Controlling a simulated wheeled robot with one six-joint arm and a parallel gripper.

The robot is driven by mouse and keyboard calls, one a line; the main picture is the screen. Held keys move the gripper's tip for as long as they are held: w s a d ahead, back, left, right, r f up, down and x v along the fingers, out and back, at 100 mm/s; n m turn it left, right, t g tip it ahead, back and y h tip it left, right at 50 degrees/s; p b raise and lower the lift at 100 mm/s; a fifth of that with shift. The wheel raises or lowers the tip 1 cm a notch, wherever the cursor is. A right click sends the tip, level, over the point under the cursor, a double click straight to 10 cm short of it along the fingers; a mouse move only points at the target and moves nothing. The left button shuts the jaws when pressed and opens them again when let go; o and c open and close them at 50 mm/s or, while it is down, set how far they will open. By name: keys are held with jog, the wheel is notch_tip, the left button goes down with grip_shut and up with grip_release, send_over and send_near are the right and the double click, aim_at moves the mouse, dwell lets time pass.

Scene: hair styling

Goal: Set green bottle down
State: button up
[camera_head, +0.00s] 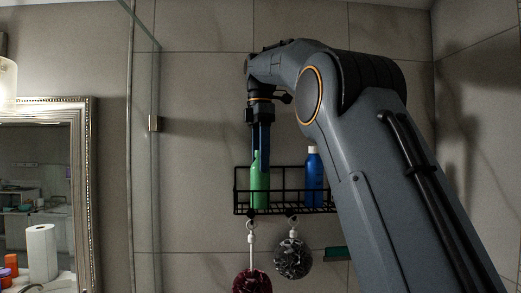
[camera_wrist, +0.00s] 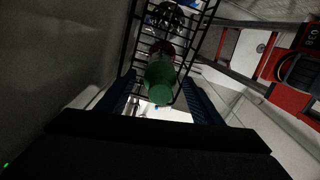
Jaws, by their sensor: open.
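The green bottle (camera_head: 260,190) stands upright in the black wire rack (camera_head: 285,211) on the tiled wall, toward its left end. My gripper (camera_head: 259,155) points straight down over it, with its fingers beside the bottle's upper part. In the wrist view the green bottle (camera_wrist: 160,80) lies between the two dark blue fingers of my gripper (camera_wrist: 160,100). The fingers are open, with gaps to the bottle on both sides. The bottle's base is partly hidden by its own body and the rack bars.
A blue bottle (camera_head: 314,178) with a white cap stands in the rack to the right. A dark red loofah (camera_head: 252,283) and a grey loofah (camera_head: 293,258) hang below the rack. A glass panel (camera_head: 145,150) and a framed mirror (camera_head: 85,190) are to the left.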

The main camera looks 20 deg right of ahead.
jog(key=shift+r, duration=2.2)
jog(key=s+a+f+m+y+b, duration=0.1)
jog(key=s+a+f+m+y, duration=0.15)
jog(key=a+f, duration=0.35)
jog(key=s+a+f+m+g+y+b, duration=0.1)
jog(key=s+a+f+m, duration=0.3)
jog(key=a+f, duration=0.25)
jog(key=s+a+f+m+y+b, duration=0.2)
jog(key=s+a+f+m, duration=0.2)
jog(key=a+f, duration=0.15)
jog(key=s+d+f+m+t+h+b, duration=0.1)
jog(key=s+d+f+m+b, duration=0.2)
jog(key=f, duration=0.9)
jog(key=d+f+m+h+b, duration=0.1)
jog(key=d+f+m+h, duration=0.15)
jog(key=d+f, duration=0.65)
jog(key=s+d+f+b, duration=0.1)
jog(key=s+d+f, duration=0.1)
jog(key=f, duration=0.4)
jog(key=s+d+f+m+t+h+b, duration=0.1)
jog(key=s+d+f, duration=0.1)
jog(key=s+f, duration=0.3)
jog(key=s+d+f+h+b, duration=0.1)
jog(key=s+d+f, duration=0.1)
jog(key=f, duration=0.7)
jog(key=shift+s+m, duration=0.4)
jog(key=shift+s, duration=0.35)
